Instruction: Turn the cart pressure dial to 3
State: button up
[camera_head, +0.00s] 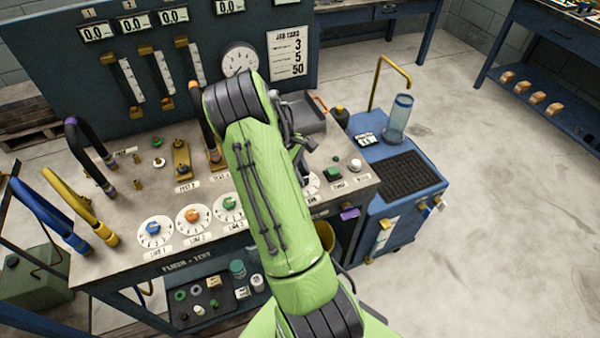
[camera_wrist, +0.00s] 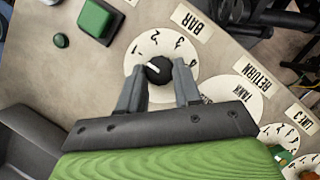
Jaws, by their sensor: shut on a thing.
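The dial (camera_wrist: 185,76) marked BAR is a round white plate with numbers 1 to 4 visible and a black knob (camera_wrist: 159,70) in its middle. The knob's white mark points left and slightly up, near or just short of the 1. My gripper (camera_wrist: 159,82) is shut on the knob, one finger on each side of it. In the head view only an edge of this dial (camera_head: 313,184) shows beside my green arm, which hides my gripper and the knob.
A green button block (camera_wrist: 98,20) sits beside the dial. More dials (camera_head: 154,231) line the bench front. A blue cart (camera_head: 395,215) with a clear cylinder (camera_head: 398,118) stands against the bench's right end. The floor further right is clear.

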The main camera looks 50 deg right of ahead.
jog(key=shift+d+m, duration=0.1)
jog(key=shift+m, duration=0.2)
jog(key=m+y+p, duration=0.1)
jog(key=m, duration=0.2)
jog(key=shift+d+m+y+p, duration=0.15)
jog(key=shift+m+y+p, duration=0.15)
jog(key=shift+y, duration=0.1)
jog(key=m, duration=0.2)
jog(key=m+y, duration=0.1)
jog(key=m, duration=0.1)
jog(key=shift+d+m+t+y+p, duration=0.2)
jog(key=shift+m+t+y+p, duration=0.1)
jog(key=shift+p, duration=0.05)
jog(key=m+t+y, duration=0.1)
jog(key=m, duration=0.3)
jog(key=shift+s+d+p, duration=0.1)
jog(key=shift+s+p, duration=0.1)
jog(key=shift+p, duration=0.15)
jog(key=shift+s+m+t+y+p, duration=0.1)
jog(key=shift+m+t+y+p, duration=0.25)
jog(key=shift+m, duration=0.85)
jog(key=shift+m+t+y+p, duration=0.15)
jog(key=shift+m+t, duration=0.3)
jog(key=shift+m, duration=0.75)
jog(key=o, duration=1)
jog(key=shift+o, duration=0.2)
jog(key=shift+d, duration=0.1)
